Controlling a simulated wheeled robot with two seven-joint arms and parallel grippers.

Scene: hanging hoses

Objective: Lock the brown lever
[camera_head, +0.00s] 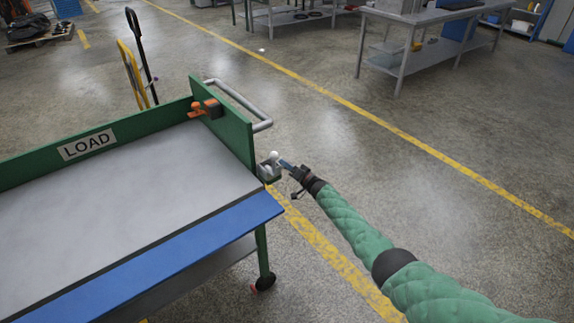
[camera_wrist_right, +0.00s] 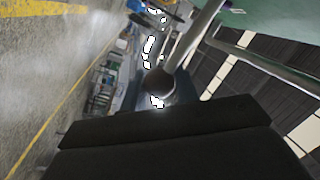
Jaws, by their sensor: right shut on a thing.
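A small lever mount (camera_head: 268,172) with a pale-looking round knob (camera_head: 274,156) sits on the outer right end of the green cart. My right gripper (camera_head: 284,164) reaches in from the right and meets this lever at its knob. In the right wrist view a dark brown ball knob (camera_wrist_right: 158,82) with a bright metal edge shows just beyond the black gripper body. The right gripper is shut on the brown lever; its fingertips and the exact contact are hard to make out. My left gripper is not in view.
The green cart (camera_head: 225,130) has a grey top, a blue front edge (camera_head: 190,245) and a LOAD sign. An orange lever (camera_head: 205,108) sits on its inner corner, beside a metal push handle (camera_head: 240,103). The floor right of the cart is clear. A workbench (camera_head: 430,38) stands far back.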

